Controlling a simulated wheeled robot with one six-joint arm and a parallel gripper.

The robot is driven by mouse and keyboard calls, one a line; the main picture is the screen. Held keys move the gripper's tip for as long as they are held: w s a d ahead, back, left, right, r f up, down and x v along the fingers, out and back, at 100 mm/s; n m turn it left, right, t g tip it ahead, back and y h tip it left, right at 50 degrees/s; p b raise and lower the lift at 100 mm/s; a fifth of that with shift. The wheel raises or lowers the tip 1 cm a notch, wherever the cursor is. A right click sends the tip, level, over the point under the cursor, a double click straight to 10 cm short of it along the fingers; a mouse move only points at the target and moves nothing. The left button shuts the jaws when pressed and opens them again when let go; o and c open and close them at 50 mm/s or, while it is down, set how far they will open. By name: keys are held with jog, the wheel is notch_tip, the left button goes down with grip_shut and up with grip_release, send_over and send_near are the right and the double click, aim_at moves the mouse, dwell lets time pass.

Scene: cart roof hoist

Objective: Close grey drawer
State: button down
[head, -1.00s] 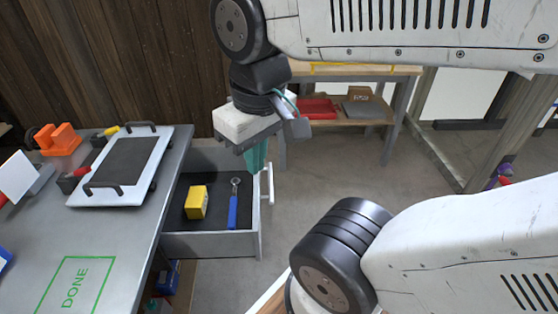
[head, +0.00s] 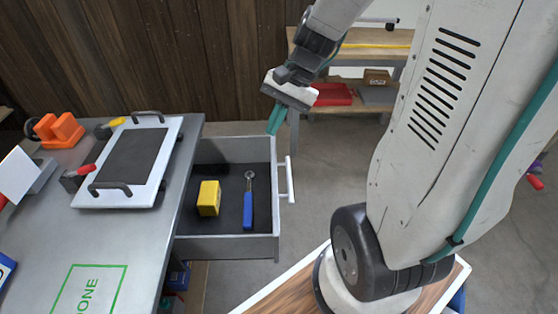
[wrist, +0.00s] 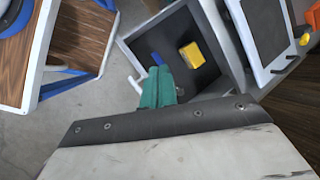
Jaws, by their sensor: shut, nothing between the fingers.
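The grey drawer (head: 228,247) is pulled out to the right from under the metal workbench. Its white bar handle (head: 290,180) is on its right front face. Inside lie a yellow block (head: 208,198) and a blue-handled wrench (head: 248,205). My gripper (head: 275,120) is shut and empty, with teal fingers pointing down near the drawer's far front corner. In the wrist view the fingers (wrist: 158,90) show in front of the drawer (wrist: 135,37), overlapping its edge and hiding part of it. I cannot tell whether they touch it.
The workbench (head: 130,240) carries a white tray with a dark panel (head: 130,155), orange blocks (head: 58,130) and a green DONE square. A shelf (head: 365,45) with a red bin (head: 332,94) stands behind.

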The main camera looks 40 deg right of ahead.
jog(key=w+d+f+m+t+y, duration=0.1)
jog(key=w+d+f+m+t, duration=0.15)
jog(key=d+f+m, duration=0.7)
jog(key=w+d+f+m+t+y, duration=0.1)
jog(key=w+d+f+m+t, duration=0.15)
jog(key=d+f+m, duration=0.65)
jog(key=w+a+f+n, duration=0.4)
jog(key=a+f, duration=0.4)
jog(key=f, duration=0.2)
jog(key=shift+g, duration=0.3)
jog(key=shift+a, duration=0.1)
